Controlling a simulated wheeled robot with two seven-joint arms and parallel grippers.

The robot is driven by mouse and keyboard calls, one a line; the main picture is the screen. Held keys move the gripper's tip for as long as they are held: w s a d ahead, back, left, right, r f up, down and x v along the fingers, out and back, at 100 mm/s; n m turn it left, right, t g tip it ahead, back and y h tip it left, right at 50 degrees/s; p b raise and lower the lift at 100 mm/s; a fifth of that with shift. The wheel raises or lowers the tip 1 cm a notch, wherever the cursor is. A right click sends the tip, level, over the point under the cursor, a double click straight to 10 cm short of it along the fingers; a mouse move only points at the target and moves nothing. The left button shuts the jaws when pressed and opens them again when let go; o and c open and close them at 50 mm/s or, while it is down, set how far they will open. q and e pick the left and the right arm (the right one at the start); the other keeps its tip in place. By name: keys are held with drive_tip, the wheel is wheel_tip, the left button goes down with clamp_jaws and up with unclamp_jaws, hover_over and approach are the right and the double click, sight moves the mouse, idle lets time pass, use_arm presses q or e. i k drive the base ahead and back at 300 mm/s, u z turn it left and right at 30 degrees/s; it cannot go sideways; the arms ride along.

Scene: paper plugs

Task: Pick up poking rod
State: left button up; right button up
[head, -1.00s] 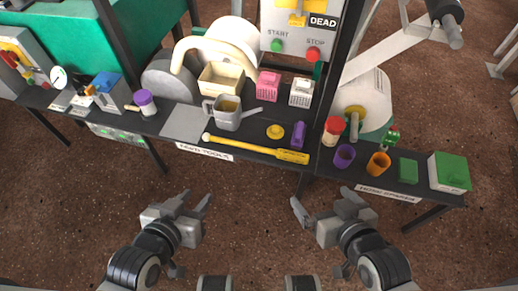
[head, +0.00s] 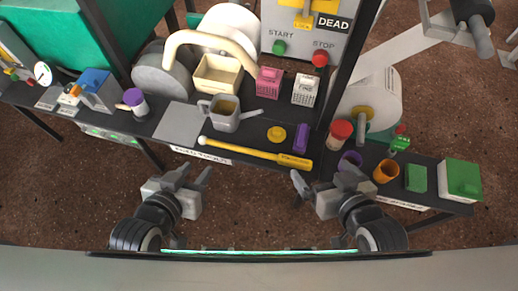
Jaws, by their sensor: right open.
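The poking rod (head: 250,151) is a long yellow rod with a pale ball at its left end and a broad flat handle at its right end. It lies near the front edge of the dark bench (head: 182,122). My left gripper (head: 195,176) is open and empty, below and in front of the rod's left part. My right gripper (head: 315,183) is open and empty, in front of the bench just below the rod's handle end. Neither gripper touches the rod.
Behind the rod stand a grey watering can (head: 226,114), a yellow disc (head: 276,134) and a purple block (head: 301,138). A purple cup (head: 348,160), an orange cup (head: 386,171) and a red-lidded jar (head: 340,134) stand to the right. A dark post (head: 345,65) rises beside the handle end.

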sight(282, 160)
drive_tip(key=u, duration=2.4)
drive_tip(key=k, duration=1.4)
drive_tip(key=z, duration=1.65)
drive_tip(key=i, duration=0.5)
